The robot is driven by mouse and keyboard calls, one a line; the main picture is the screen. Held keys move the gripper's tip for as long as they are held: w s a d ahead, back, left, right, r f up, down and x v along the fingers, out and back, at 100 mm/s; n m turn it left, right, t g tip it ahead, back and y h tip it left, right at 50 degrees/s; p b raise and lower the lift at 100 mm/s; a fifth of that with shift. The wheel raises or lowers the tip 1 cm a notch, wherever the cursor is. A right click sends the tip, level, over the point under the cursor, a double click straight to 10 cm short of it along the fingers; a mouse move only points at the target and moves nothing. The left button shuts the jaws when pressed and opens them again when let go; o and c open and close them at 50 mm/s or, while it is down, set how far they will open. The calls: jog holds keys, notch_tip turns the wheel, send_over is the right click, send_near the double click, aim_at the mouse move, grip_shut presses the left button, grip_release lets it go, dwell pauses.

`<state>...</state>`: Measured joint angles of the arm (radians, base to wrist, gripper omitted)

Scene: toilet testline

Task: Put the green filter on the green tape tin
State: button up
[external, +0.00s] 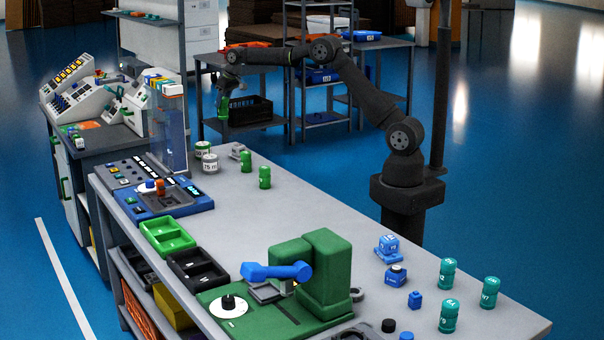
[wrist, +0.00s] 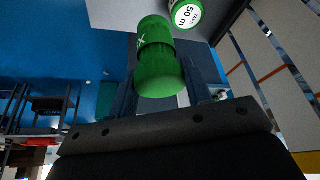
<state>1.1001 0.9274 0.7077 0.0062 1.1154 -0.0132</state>
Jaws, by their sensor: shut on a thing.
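A green filter (wrist: 159,62), a ribbed cylinder, is held between the fingers of my gripper (wrist: 165,85) in the wrist view. The green tape tin (wrist: 187,14), with a white "50 m" label, shows at the top of the wrist view, beyond the filter and apart in the picture. In the external view two tins stand together at the bench's far end; the rear one (external: 202,149) looks greenish, the front one (external: 210,164) reads "75 m".
Two more green filters (external: 245,161) (external: 265,177) stand right of the tins. A clear upright panel (external: 171,135) and a blue control unit (external: 165,199) are left of them. Teal cylinders (external: 447,273) and blue parts (external: 388,246) stand at the near right.

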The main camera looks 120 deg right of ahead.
jog(key=s+d+m, duration=0.1)
jog(key=s+d, duration=0.2)
jog(key=shift+w+d+f, duration=0.1)
jog(key=shift+w+f, duration=1.6)
jog(key=shift+w, duration=0.3)
jog(key=shift+w+f, duration=1.65)
jog(key=shift+w, duration=0.3)
jog(key=shift+w+d+f, duration=0.1)
jog(key=shift+w+f, duration=1.6)
jog(key=shift+w, duration=0.3)
jog(key=shift+f, duration=0.2)
jog(key=o, duration=1)
jog(key=shift+r, duration=0.1)
